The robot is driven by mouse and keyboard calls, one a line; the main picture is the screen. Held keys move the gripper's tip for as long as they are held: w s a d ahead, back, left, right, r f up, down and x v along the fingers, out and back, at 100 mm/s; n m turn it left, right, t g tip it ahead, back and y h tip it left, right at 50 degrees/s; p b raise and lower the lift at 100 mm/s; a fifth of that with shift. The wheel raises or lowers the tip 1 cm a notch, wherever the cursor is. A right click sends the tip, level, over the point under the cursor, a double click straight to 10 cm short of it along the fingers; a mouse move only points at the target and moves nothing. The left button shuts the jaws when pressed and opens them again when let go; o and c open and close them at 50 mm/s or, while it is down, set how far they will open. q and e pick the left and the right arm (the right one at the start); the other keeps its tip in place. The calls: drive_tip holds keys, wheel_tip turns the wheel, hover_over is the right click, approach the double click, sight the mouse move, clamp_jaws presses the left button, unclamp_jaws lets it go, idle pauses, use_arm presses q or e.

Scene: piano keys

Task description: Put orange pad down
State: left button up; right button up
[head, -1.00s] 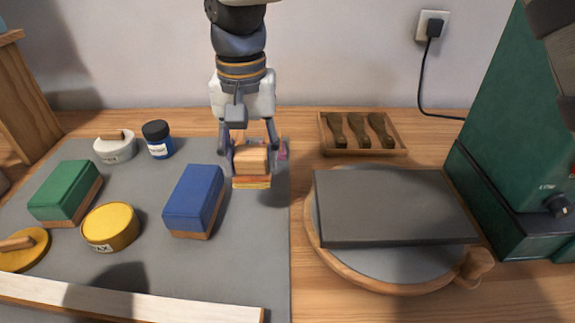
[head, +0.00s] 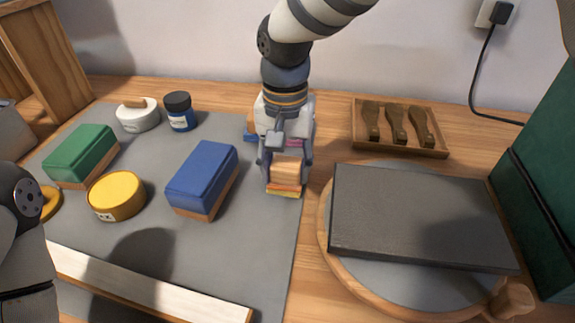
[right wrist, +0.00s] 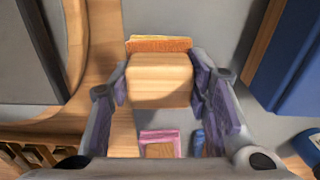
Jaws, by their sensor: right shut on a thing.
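My right gripper (head: 285,183) is shut on the orange pad (head: 287,188), gripping its pale wooden block. The pad's layers are orange with a thin yellow one at the bottom. In the right wrist view the wooden block fills the space between my right fingers (right wrist: 160,85), and the pad's orange edge (right wrist: 158,44) shows past it. The pad is at the right edge of the grey mat (head: 265,240); I cannot tell whether it touches the mat. A pink-edged block (right wrist: 160,140) lies close beside it in the wrist view. My left gripper is out of frame.
A blue block (head: 203,172) lies left of the pad, with a green block (head: 82,152) and yellow tin (head: 116,192) farther left. A dark slab (head: 415,215) rests on a round board to the right. A tool tray (head: 398,140) is behind.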

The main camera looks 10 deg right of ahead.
sight(286, 165)
drive_tip(key=o, duration=1.2)
drive_tip(key=shift+s, duration=0.1)
drive_tip(key=shift+r, duration=0.1)
wheel_tip(286, 165, up, 12)
drive_tip(key=shift+p, duration=0.3)
